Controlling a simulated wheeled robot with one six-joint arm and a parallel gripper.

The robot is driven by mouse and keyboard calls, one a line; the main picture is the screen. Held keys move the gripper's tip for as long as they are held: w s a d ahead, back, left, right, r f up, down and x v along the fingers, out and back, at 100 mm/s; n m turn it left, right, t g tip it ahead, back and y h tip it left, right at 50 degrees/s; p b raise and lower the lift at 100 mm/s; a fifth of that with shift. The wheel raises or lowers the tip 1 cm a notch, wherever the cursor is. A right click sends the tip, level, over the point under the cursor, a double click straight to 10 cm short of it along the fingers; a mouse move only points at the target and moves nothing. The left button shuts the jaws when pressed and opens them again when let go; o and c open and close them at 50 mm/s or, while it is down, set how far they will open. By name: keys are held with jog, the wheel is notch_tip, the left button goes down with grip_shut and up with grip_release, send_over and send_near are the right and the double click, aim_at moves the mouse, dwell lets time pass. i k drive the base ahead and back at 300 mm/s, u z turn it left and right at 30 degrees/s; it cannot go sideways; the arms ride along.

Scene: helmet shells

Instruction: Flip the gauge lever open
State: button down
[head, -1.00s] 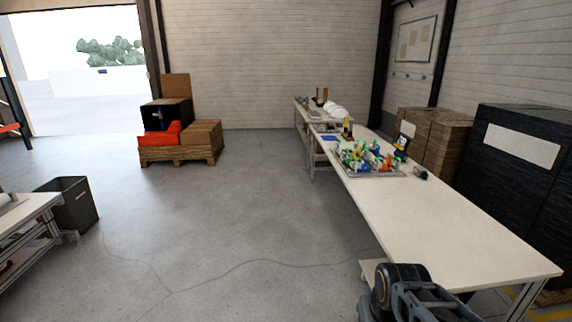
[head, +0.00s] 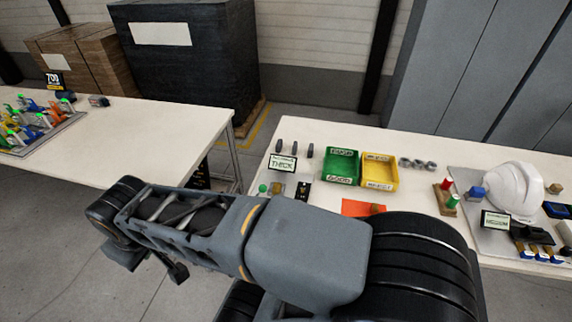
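A white helmet shell (head: 514,188) sits on a grey plate (head: 480,238) on the right-hand table. Small parts are around it, including a blue block (head: 477,192) beside the shell and a dark device with blue feet (head: 535,240) in front. I cannot make out which part is the gauge or its lever, or whether a lever is open or shut. My arm (head: 305,245) lies across the lower picture and hides part of the table's front. My gripper is not visible.
The right table (head: 345,135) also holds a green bin (head: 341,167), a yellow bin (head: 379,172), a sign reading THICK (head: 282,163) and a block with red and green knobs (head: 446,198). Another table (head: 150,125) stands left, with a floor gap between. Grey cabinets (head: 480,75) stand behind.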

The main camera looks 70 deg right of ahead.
aim_at(263, 188)
jog(key=z, duration=2.25)
